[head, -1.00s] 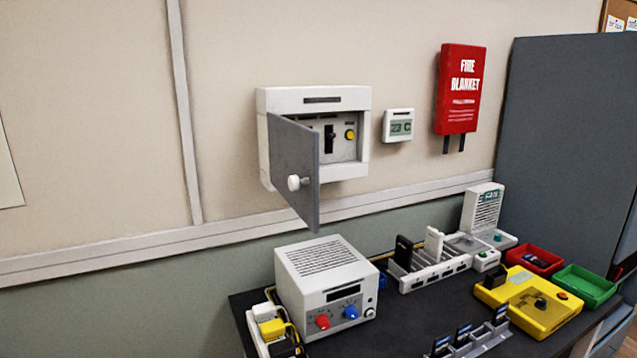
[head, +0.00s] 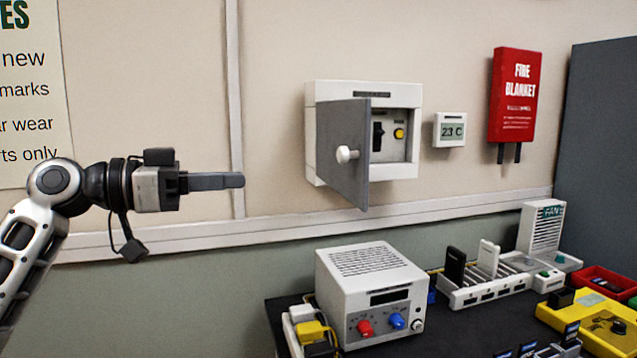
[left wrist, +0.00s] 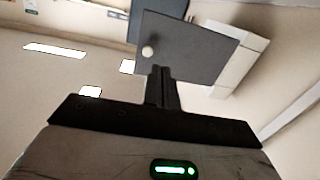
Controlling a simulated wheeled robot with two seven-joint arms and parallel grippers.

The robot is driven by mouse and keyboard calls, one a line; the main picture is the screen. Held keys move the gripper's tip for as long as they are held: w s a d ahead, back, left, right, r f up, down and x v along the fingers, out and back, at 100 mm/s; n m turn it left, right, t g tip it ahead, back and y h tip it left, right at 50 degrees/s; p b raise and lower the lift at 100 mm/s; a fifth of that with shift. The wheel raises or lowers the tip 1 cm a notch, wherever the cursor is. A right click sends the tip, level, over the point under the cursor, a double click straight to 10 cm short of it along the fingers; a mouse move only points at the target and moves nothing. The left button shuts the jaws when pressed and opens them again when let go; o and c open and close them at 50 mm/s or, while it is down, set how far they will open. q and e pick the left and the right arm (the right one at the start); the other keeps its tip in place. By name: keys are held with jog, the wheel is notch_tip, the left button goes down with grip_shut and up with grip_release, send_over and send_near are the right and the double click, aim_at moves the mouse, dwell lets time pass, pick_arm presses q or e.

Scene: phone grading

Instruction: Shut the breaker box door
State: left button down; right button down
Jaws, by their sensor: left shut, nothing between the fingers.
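The breaker box (head: 362,90) is a white box on the wall. Its grey door (head: 355,185) is hinged on the left and stands open, swung out from the wall. The door has a round white knob (head: 346,154). Inside the box are a black switch (head: 378,136) and a yellow button (head: 398,133). My left gripper (head: 240,180) is shut and empty, left of the door and apart from it in the head view. In the left wrist view the door (left wrist: 185,45) and knob (left wrist: 148,52) lie beyond the shut fingers (left wrist: 162,72). My right gripper is not in view.
A small thermostat (head: 450,130) and a red fire blanket case (head: 514,95) hang right of the box. Below, a dark bench carries a white power supply (head: 370,265), a rack (head: 490,285) and a yellow device (head: 590,325).

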aim_at(339, 155)
pick_arm(q)
jog(key=shift+m+g+h, duration=0.3)
jog(key=shift+m+g, duration=0.1)
jog(key=shift+m, duration=0.1)
jog(key=w+d+r+p, duration=0.1)
jog(key=d, duration=0.3)
jog(key=w+d+r+p, duration=0.1)
jog(key=d, duration=0.3)
jog(key=w+d+r+p, duration=0.1)
jog(key=d, duration=0.3)
jog(key=shift+w+d+f+p, duration=0.15)
jog(key=shift+d+p, duration=0.15)
jog(key=shift+d, duration=0.15)
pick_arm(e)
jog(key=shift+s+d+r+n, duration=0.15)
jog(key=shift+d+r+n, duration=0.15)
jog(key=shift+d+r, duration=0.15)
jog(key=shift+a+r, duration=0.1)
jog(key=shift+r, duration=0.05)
